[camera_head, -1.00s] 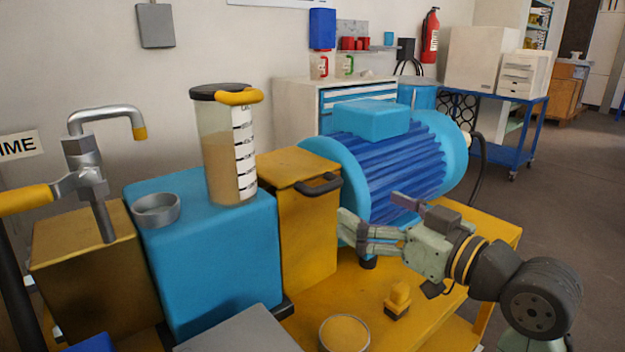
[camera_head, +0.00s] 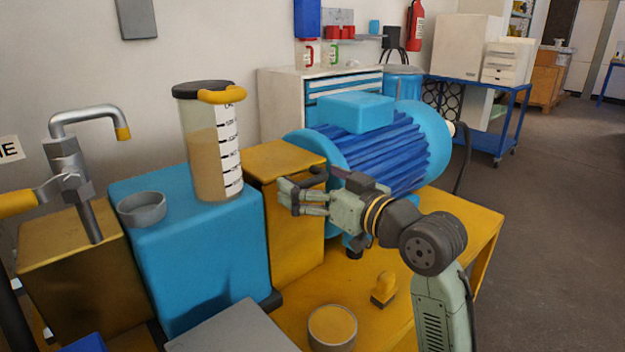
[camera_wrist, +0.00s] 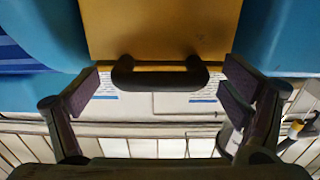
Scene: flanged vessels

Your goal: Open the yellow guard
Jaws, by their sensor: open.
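The yellow guard (camera_head: 291,215) is a box-shaped cover between the blue block and the blue motor. Its dark handle (camera_head: 304,179) sits at the upper edge near the motor side, partly hidden by my gripper. My gripper (camera_head: 284,195) is open in front of the guard, close to the handle. In the wrist view the guard (camera_wrist: 160,35) fills the top middle, and the handle (camera_wrist: 160,77) lies between the two spread fingers (camera_wrist: 160,95), with clear space on both sides. The fingers do not appear to touch it.
The blue block (camera_head: 200,250) stands left of the guard, bearing a jug (camera_head: 212,150) and a grey cup (camera_head: 142,208). The finned motor (camera_head: 375,150) is right. On the yellow bench (camera_head: 460,215) are a small yellow piece (camera_head: 384,290) and a round tin (camera_head: 332,328).

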